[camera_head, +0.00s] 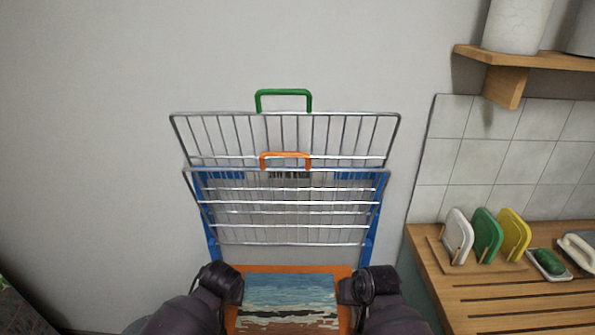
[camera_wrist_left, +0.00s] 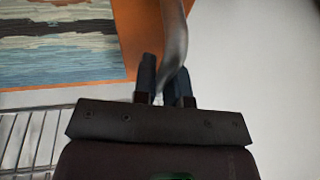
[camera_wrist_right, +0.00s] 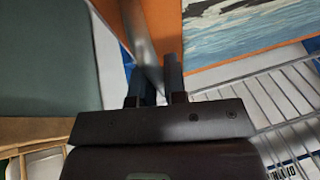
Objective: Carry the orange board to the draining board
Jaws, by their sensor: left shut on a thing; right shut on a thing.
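An orange-edged board (camera_head: 344,290) with a painted blue, white and brown picture lies low in the head view, between my two grippers. It also shows at upper left in the left wrist view (camera_wrist_left: 128,30) and at upper right in the right wrist view (camera_wrist_right: 166,28). My left gripper (camera_head: 222,284) is shut on a grey metal bar (camera_wrist_left: 174,35), beside the board. My right gripper (camera_head: 369,285) is shut on a grey metal bar (camera_wrist_right: 138,35) on the other side. The wooden draining board (camera_head: 500,300), grooved, is at lower right.
Wire baskets (camera_head: 285,215) with a green handle (camera_head: 283,92), an orange handle (camera_head: 285,155) and a blue frame (camera_head: 376,225) stand directly ahead. White, green (camera_head: 487,233) and yellow boards stand upright on the counter, near a soap dish (camera_head: 548,264). A shelf (camera_head: 520,56) juts out above.

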